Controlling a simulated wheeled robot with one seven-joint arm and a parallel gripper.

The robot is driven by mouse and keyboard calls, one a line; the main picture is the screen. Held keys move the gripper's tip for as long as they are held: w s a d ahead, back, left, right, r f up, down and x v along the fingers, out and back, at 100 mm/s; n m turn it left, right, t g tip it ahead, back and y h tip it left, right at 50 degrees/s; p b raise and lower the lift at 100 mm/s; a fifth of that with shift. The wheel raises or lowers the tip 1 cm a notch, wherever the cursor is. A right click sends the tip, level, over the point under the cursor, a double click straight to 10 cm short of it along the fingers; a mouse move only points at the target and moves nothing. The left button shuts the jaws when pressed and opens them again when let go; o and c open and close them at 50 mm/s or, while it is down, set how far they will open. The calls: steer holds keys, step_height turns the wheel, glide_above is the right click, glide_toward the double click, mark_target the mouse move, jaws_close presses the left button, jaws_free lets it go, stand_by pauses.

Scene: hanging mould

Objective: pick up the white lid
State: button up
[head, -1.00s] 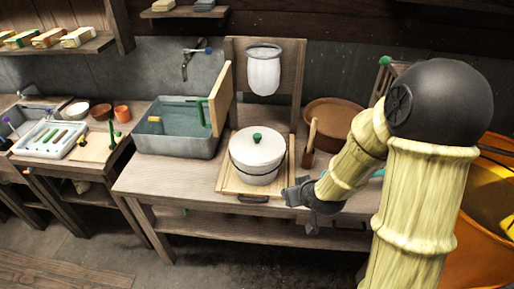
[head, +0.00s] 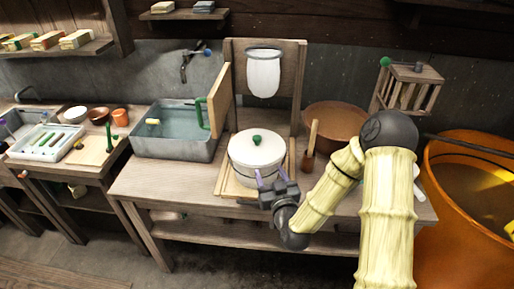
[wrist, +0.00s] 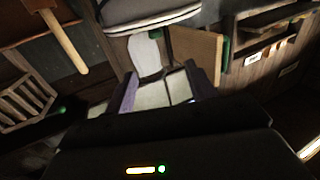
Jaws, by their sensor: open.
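The white lid (head: 255,148) with a green knob sits on a round white pot (head: 250,178) on the bench. My gripper (head: 270,177) is open and empty, with its two purple fingers pointing up in front of the pot's lower right side. The fingers overlap the pot in the head view; whether they touch it I cannot tell. In the wrist view my gripper (wrist: 160,88) shows its fingers spread apart with nothing held between them. A pale, rounded rim at the top of that view may be the lid or pot, but it is cut off.
The pot stands on a wooden board (head: 227,187). A basin (head: 178,145) of water is to the left, with an upright board (head: 220,98) at its edge. A white bag (head: 263,76) hangs behind. A wooden-handled tool (head: 311,140) and brown bowl (head: 340,120) stand right. An orange tub (head: 455,250) is far right.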

steer(key=p, duration=0.4)
glide_toward(258, 140)
steer(key=x, duration=0.4)
steer(key=shift+w+a+r, duration=0.15)
steer(key=shift+a, duration=0.25)
steer(key=shift+w, duration=0.15)
steer(key=shift+w, duration=0.65)
steer(key=p+x, duration=0.1)
steer(key=x, duration=0.3)
steer(key=shift+d+p, duration=0.15)
steer(key=shift+p, duration=0.25)
steer(key=shift+f, duration=0.2)
steer(key=c, duration=1.1)
